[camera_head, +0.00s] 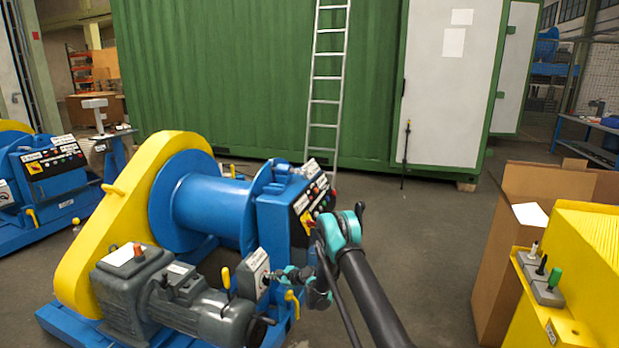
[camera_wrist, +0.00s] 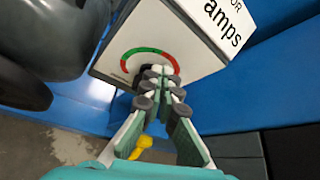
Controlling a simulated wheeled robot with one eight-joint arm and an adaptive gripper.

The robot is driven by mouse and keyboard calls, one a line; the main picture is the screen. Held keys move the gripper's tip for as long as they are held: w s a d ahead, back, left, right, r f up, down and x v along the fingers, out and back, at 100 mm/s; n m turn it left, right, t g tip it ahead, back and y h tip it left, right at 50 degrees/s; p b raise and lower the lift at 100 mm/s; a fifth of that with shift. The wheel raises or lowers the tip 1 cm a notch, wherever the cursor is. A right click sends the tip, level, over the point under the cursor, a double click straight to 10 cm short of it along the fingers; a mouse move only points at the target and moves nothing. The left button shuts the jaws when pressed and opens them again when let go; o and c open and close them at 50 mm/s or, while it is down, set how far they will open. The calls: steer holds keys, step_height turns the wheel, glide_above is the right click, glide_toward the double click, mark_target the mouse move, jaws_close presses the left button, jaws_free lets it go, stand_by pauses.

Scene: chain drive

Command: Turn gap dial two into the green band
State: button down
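A grey box with a white dial face (camera_wrist: 130,62) is in the wrist view; its arc runs red, green, red. A dark knob (camera_wrist: 146,76) sits below the arc, mostly hidden by my fingers. My gripper (camera_wrist: 160,88) is at the knob, its fingertips close together with a narrow gap. I cannot tell whether they grip the knob or where it points. The label shows only "OR" and "amps"; no "gap" or "two" is readable. In the head view, my gripper (camera_head: 275,276) reaches to the right side of a small grey box (camera_head: 253,276) on the blue and yellow winch.
A yellow-handled lever (camera_head: 226,280) and a grey motor (camera_head: 170,300) are left of the box. A control panel (camera_head: 312,205) with coloured buttons is above my gripper. A cardboard box (camera_head: 500,262) stands at right. Floor beyond the winch is open.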

steer(key=shift+s+a+f, duration=0.2)
steer(key=shift+s+f, duration=0.05)
steer(key=shift+s, duration=0.35)
steer(key=shift+s+f, duration=0.15)
steer(key=shift+s+a+f, duration=0.15)
steer(key=shift+s+f, duration=0.05)
steer(key=shift+s, duration=0.05)
steer(key=shift+s+f, duration=0.1)
steer(key=shift+f, duration=0.05)
steer(key=shift+s, duration=0.1)
stand_by(0.4)
steer(key=d, duration=0.1)
steer(key=s+d, duration=0.1)
steer(key=d, duration=0.1)
steer(key=s+d, duration=0.1)
steer(key=d, duration=0.1)
steer(key=shift+s+d+r, duration=0.15)
steer(key=shift+s+r, duration=0.05)
steer(key=shift+r, duration=0.05)
stand_by(0.4)
